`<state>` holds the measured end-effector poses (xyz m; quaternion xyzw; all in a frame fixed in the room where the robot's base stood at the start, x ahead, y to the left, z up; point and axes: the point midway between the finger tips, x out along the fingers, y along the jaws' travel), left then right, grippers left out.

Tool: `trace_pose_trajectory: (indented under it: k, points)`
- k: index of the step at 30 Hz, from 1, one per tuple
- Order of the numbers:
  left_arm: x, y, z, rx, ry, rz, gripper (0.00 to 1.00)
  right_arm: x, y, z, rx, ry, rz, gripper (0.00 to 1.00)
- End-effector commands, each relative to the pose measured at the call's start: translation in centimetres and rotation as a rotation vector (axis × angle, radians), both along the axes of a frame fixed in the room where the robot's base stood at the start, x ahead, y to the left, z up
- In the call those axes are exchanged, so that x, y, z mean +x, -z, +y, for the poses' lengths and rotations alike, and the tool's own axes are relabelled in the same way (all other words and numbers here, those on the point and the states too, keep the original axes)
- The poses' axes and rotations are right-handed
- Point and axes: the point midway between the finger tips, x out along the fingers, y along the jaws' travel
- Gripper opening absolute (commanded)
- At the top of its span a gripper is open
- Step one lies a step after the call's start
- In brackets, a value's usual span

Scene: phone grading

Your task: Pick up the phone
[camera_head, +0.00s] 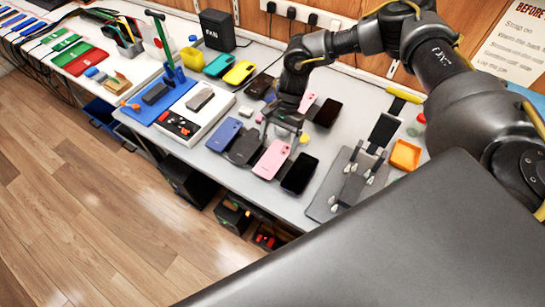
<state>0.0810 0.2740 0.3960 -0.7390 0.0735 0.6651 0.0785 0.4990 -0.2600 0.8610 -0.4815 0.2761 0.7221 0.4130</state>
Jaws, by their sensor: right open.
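Several phones lie on the grey bench. The near row has a blue phone (223,135), a dark grey phone (244,148), a pink phone (271,160) and a black phone (300,176). Farther back are a second pink phone (307,102), a dark phone (328,112) and a dark brown phone (259,86). My right gripper (281,128) is open, pointing down among the phones, just behind the dark grey and near pink ones. It seems empty; its height above the bench and any contact cannot be told. My left gripper is out of view.
A phone stand with a dark screen (384,130) and an orange tray (405,155) are on the right. A white box (196,112) and blue mat (158,96) are on the left. Yellow and teal phones (218,65) lie at the back.

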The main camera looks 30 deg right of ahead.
Motion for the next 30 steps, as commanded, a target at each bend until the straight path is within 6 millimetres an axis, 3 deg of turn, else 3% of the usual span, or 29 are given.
trace_pose_trajectory:
  k: [4,9,13,22,30]
  points:
    - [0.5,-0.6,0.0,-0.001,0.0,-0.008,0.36,-0.1,0.4,0.2,-0.002,0.0,0.003,0.89]
    - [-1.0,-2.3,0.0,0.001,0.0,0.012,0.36,-0.4,2.7,0.9,-0.002,0.0,0.004,0.89]
    - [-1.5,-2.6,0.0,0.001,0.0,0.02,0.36,-0.6,4.3,1.4,-0.001,0.001,0.002,0.89]
    - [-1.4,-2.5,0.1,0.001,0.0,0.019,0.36,-0.7,5.0,1.6,0.0,0.001,0.0,0.89]
    - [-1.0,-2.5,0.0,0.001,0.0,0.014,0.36,-0.7,4.9,1.6,0.0,0.001,0.0,0.55]
